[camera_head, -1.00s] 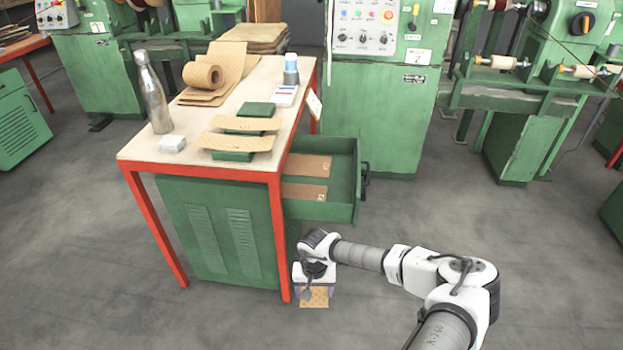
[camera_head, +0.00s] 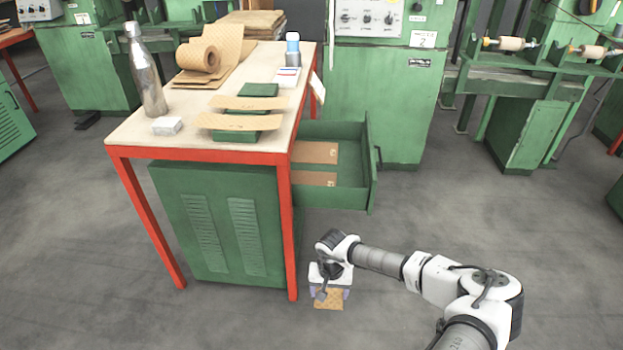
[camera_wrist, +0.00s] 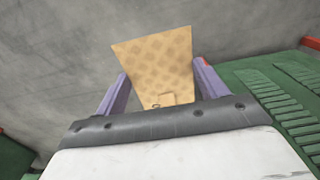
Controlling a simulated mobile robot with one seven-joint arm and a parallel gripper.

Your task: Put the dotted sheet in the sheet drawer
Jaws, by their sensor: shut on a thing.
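The dotted sheet (camera_head: 328,298) is a tan piece with a pattern of darker dots. My gripper (camera_head: 329,290) is shut on it, low beside the red table leg and in front of the open drawer. In the wrist view the dotted sheet (camera_wrist: 158,68) stands out between the two purple fingers of my gripper (camera_wrist: 160,92), with a small mark near its lower edge. The sheet drawer (camera_head: 350,198) is green and pulled open to the right under the table. Two brown sheets (camera_head: 313,152) lie inside it, one in front of the other.
A green cabinet (camera_head: 220,225) stands below. The floor around my gripper is clear.

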